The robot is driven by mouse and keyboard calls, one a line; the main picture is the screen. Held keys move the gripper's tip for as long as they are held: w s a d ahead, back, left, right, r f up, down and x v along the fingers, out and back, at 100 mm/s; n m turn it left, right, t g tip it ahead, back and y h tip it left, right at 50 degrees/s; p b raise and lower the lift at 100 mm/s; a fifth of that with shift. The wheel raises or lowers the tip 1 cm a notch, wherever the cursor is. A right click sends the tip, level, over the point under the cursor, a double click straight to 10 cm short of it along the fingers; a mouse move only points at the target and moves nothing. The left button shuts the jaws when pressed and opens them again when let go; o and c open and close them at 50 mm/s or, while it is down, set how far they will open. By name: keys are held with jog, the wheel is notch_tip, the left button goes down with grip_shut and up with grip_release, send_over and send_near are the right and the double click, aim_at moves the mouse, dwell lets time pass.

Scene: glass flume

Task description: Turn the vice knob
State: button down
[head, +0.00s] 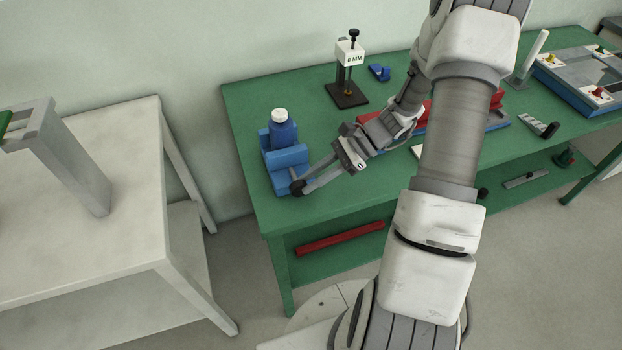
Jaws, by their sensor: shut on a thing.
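A blue vice (285,157) stands at the left end of the green table. A blue bottle with a white cap (282,127) stands upright between its jaws. The dark round vice knob (297,187) is at the vice's front right. My gripper (304,184) reaches in from the right, with its fingertips at the knob and shut on it. The fingers partly cover the knob and the screw behind it.
A black stand with a white block marked "0 MM" (348,75) stands behind my gripper. A small blue part (379,72) lies beside it. A white table (90,200) is at the left, across a gap. A red bar (340,238) lies on the green table's (240,105) lower shelf.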

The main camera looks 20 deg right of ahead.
dwell(0.3)
jog(key=c, duration=0.7)
grip_release()
jog(key=v, duration=1.7)
jog(key=shift+d+r+p, duration=0.15)
jog(key=shift+p, duration=0.2)
